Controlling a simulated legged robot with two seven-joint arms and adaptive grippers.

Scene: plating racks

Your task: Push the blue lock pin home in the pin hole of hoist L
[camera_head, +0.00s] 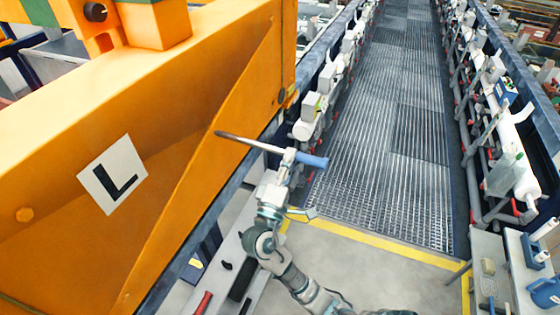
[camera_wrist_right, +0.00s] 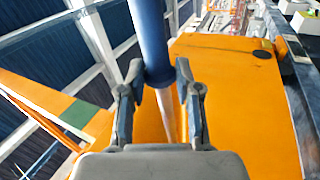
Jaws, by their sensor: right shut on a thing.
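The blue lock pin has a blue handle (camera_head: 312,161) and a long grey shaft (camera_head: 240,140) that points left across the front of hoist L. My right gripper (camera_head: 288,158) is shut on the pin near the handle and holds it in the air, off the hoist as far as I can tell. In the right wrist view the blue handle (camera_wrist_right: 150,40) stands between the fingers (camera_wrist_right: 158,88). Hoist L (camera_head: 70,130) is a large orange body with a white "L" plate (camera_head: 113,174). A dark round opening (camera_head: 95,12) shows on its upper bracket. My left gripper is out of view.
A grated walkway (camera_head: 390,110) runs away between pipe-lined rails. A yellow line (camera_head: 390,252) crosses the floor in front of it. A grey bench with a red-handled tool (camera_head: 203,304) lies below the hoist. A side table with a blue item (camera_head: 545,292) stands at lower right.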

